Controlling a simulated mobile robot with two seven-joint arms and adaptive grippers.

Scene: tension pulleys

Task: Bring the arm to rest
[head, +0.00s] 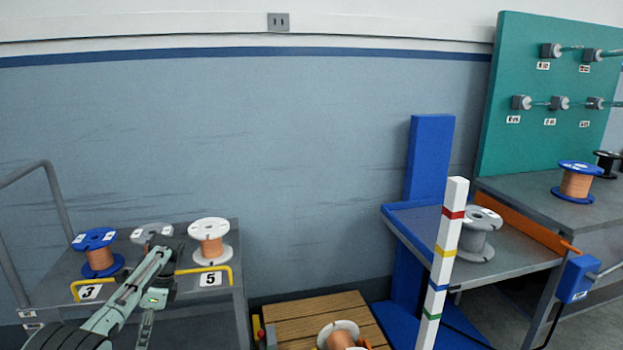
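My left arm enters from the lower left in the head view, and its gripper (160,250) is over the front of the grey cart shelf (55,290). Its far end overlaps a grey spool (150,232) behind it; I cannot tell whether they touch. I cannot make out whether its fingers are open or shut. A blue-flanged copper spool (97,262) stands left of the gripper, and a white-flanged copper spool (211,248) stands right of it. My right gripper is out of view.
A white post with coloured bands (448,250) stands before a blue lift table (410,222) bearing a grey spool (478,243). A wooden pallet (300,312) holds another spool (340,338). A teal peg board (530,140) and bench (540,203) are at right.

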